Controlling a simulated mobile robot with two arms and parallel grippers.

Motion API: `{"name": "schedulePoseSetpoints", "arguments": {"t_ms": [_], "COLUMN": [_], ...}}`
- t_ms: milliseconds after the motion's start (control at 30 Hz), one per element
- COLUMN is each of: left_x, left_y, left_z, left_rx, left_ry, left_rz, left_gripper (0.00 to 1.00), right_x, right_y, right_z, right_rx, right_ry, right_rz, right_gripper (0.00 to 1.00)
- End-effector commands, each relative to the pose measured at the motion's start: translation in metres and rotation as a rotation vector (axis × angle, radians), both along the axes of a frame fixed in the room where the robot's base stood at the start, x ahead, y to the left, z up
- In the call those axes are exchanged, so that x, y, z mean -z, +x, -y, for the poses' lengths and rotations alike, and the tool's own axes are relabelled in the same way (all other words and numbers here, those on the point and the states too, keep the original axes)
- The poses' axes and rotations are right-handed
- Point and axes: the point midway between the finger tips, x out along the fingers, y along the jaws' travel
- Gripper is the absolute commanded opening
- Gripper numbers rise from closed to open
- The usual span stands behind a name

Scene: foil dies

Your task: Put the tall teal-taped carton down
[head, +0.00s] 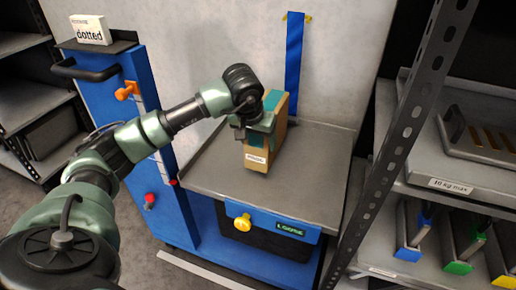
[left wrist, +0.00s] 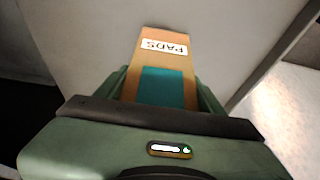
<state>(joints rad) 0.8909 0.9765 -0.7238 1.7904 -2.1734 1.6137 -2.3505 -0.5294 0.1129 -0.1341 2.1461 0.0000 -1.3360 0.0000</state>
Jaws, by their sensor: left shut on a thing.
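The tall brown carton (head: 280,135) with teal tape stands roughly upright over the grey worktop (head: 318,165) of the blue bench. It has a white label low on its front face. My left gripper (head: 259,126) is shut on it around the teal band. In the left wrist view the carton (left wrist: 165,62) sits between the two fingers of the gripper (left wrist: 162,90), with a "PADS" label at its far end. I cannot tell whether its bottom touches the worktop. My right gripper is not in view.
A blue cabinet (head: 115,85) with a white "dotted" box (head: 90,30) on top stands at the left. A dark perforated rack post (head: 405,130) and shelves with trays (head: 480,135) are close at the right. The worktop is clear around the carton.

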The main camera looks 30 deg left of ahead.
Motion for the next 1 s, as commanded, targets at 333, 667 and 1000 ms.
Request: {"name": "schedulePoseSetpoints", "arguments": {"t_ms": [333, 667, 1000], "left_x": [0.022, 0.024, 0.021], "left_y": [0.001, 0.0, 0.0], "left_z": [0.0, 0.0, 0.0], "left_rx": [0.001, 0.0, 0.001], "left_ry": [-0.001, 0.0, 0.0], "left_rz": [0.005, -0.001, 0.0], "left_gripper": [0.0, 0.9, 0.9], "right_x": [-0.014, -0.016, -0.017], "right_y": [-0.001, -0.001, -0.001], "right_z": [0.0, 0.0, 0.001], "right_rx": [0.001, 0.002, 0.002], "right_ry": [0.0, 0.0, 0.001], "right_rz": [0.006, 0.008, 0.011], "right_gripper": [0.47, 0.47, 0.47]}}
